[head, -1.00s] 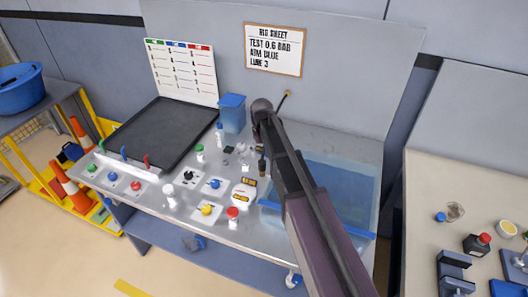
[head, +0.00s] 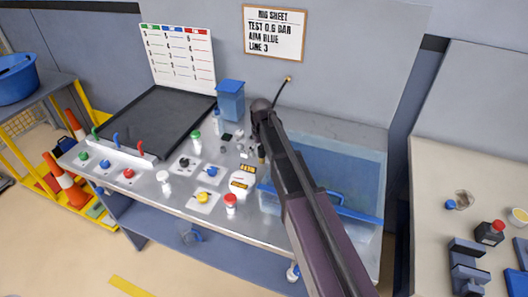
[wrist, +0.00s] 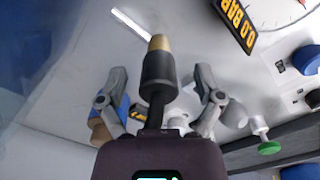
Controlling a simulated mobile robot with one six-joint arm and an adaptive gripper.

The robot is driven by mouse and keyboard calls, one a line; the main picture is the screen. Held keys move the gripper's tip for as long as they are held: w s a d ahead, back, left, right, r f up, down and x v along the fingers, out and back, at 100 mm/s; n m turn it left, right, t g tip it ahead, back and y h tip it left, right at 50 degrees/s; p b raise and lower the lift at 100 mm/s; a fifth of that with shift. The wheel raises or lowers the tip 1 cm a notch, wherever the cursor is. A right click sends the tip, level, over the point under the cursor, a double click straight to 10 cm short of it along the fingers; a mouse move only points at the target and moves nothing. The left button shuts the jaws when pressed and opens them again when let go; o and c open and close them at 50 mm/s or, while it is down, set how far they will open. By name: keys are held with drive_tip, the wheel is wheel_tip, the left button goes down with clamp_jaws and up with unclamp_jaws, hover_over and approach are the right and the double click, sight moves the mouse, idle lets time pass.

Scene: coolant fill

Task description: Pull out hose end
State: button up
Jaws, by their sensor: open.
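In the wrist view, a dark cylindrical hose end (wrist: 158,72) with a brass tip stands between the two spread fingers of my gripper (wrist: 160,84). A thinner dark part of it runs down toward my palm. Both fingers show gaps to it, so I do not hold it. In the head view my arm covers most of the gripper, and its end (head: 262,108) is over the back of the bench. A small dark upright piece (head: 262,154) shows just below it. I cannot tell whether this is the same hose end.
A clear blue-tinted tank (head: 345,165) stands right of my arm. A black tray (head: 160,118) and blue container (head: 230,100) are at left and back. Bottles, valves and a gauge (head: 242,183) crowd the bench front. The gauge display reads 0.0 BAR in the wrist view (wrist: 237,20).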

sight(262, 147)
drive_tip(key=shift+f+b, duration=0.45)
drive_tip(key=shift+f, duration=0.2)
clamp_jaws()
drive_tip(key=c, duration=0.9)
unclamp_jaws()
drive_tip(key=shift+c, duration=0.6)
drive_tip(key=shift+w+r+p, duration=0.2)
drive_tip(key=shift+r+p, duration=0.25)
drive_tip(key=shift+r+p, duration=2.35)
